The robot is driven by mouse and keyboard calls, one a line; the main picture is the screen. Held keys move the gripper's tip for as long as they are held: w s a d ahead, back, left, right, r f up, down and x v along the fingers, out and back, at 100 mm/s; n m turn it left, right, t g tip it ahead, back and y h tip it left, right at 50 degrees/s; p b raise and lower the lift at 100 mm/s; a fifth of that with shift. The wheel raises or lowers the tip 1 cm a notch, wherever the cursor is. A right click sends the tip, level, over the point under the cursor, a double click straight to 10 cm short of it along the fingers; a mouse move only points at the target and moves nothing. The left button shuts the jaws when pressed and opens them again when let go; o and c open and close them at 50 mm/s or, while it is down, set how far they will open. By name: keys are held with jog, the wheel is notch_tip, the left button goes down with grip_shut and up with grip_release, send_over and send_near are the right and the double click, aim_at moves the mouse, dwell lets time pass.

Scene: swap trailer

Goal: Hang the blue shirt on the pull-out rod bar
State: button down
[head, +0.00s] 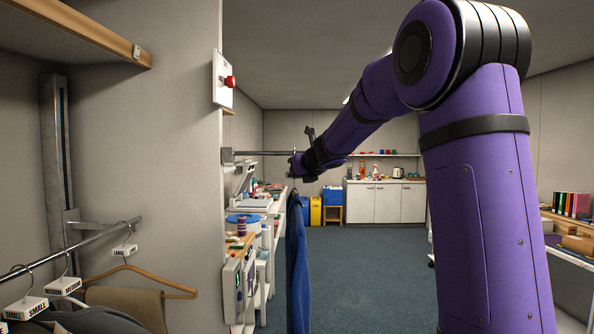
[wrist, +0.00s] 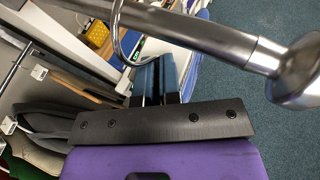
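The blue shirt (head: 297,265) hangs straight down below my gripper (head: 298,165) in the head view. The pull-out rod bar (head: 268,153) runs from the wall to beside my gripper; in the wrist view it is a thick metal bar (wrist: 190,30) with a round end knob (wrist: 297,72). A metal hanger hook (wrist: 116,38) curves around this bar; full contact is not clear. My gripper's blue-tipped fingers (wrist: 160,78) are close together at the hook's lower end and appear shut on it. The shirt's shoulders are hidden in the wrist view.
A wall panel with a red button (head: 229,82) stands left of the rod. A rail (head: 95,237) with several size-tagged hangers and grey garments is at the lower left. A cluttered side bench (head: 255,215) lies behind the shirt. The carpet (head: 365,265) is clear to the right.

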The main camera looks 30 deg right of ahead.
dwell(0.3)
jog(key=c, duration=1.2)
grip_release()
jog(key=v, duration=1)
jog(key=shift+s+r, duration=0.1)
jog(key=shift+s, duration=0.25)
jog(key=s+a+f+n+g+y, duration=0.2)
jog(key=s+a+f+n, duration=0.1)
jog(key=s+a+n, duration=0.6)
jog(key=s+a+f+n+g+y, duration=0.2)
jog(key=s+a+f+n, duration=0.1)
jog(key=s+a+n, duration=0.65)
jog(key=s+f+n+g+h, duration=0.1)
jog(key=s+f+n, duration=0.2)
jog(key=s+n, duration=0.2)
jog(key=s+f+n+g+h, duration=0.1)
jog(key=s+f+n+g, duration=0.1)
jog(key=n, duration=0.5)
jog(key=s+f+n+g+h, duration=0.1)
jog(key=s+f+n, duration=0.4)
jog(key=s+n, duration=0.1)
jog(key=shift+s+d, duration=0.4)
jog(key=shift+s, duration=0.45)
